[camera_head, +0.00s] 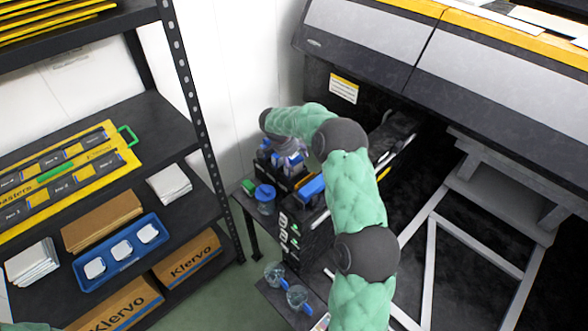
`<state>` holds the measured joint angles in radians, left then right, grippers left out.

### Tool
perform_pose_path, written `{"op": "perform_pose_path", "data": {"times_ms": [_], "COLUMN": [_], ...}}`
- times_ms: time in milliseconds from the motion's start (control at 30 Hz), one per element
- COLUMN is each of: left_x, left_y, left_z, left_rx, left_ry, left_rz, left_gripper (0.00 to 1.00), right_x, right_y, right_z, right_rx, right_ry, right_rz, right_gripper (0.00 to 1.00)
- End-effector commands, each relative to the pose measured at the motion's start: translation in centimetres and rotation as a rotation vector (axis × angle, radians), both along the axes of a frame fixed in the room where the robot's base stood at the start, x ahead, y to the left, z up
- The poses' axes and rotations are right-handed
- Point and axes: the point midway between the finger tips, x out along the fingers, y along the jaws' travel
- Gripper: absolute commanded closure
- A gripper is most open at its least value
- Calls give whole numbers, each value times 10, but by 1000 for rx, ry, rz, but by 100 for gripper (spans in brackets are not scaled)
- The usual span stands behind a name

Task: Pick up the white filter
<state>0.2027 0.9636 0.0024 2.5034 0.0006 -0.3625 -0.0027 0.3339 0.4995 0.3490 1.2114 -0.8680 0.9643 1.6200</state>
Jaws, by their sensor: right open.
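I cannot tell for sure which thing is the white filter. A blue tray (82,271) on the middle shelf at the left holds three small white square pieces (121,250). White stacks (170,184) and (32,264) lie on the same shelving. My right arm, in green covering, reaches up from the lower right. My right gripper (290,158) is open over the dark rack of bottles, away from the tray, and its fingers are partly lost among the bottles. My left gripper is out of view.
A blue-capped bottle (265,200) stands by the dark rack (297,240). Two clear vessels (297,297) stand on a lower ledge. The shelf's upright post (195,110) lies between tray and rack. A large grey machine (470,70) fills the right.

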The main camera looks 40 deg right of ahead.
Motion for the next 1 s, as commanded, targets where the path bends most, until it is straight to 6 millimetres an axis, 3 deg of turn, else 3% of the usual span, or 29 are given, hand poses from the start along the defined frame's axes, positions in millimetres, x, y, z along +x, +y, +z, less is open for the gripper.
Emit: {"op": "perform_pose_path", "data": {"times_ms": [233, 500, 567, 733, 1000], "left_x": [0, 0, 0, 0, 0], "left_y": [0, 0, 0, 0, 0], "left_z": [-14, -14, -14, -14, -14], "left_rx": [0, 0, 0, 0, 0], "left_ry": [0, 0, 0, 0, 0], "left_rz": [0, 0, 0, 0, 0], "left_gripper": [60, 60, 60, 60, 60], "right_x": [-1, -1, -1, -1, -1], "right_y": [-15, -17, -17, -17, -17], "right_z": [-35, -37, -37, -37, -37], "right_rx": [1, 0, 0, 1, 1], "right_ry": [3, 1, 1, 1, 1], "right_rz": [0, 0, 0, 1, 1], "right_gripper": [29, 29, 43, 91, 92]}}
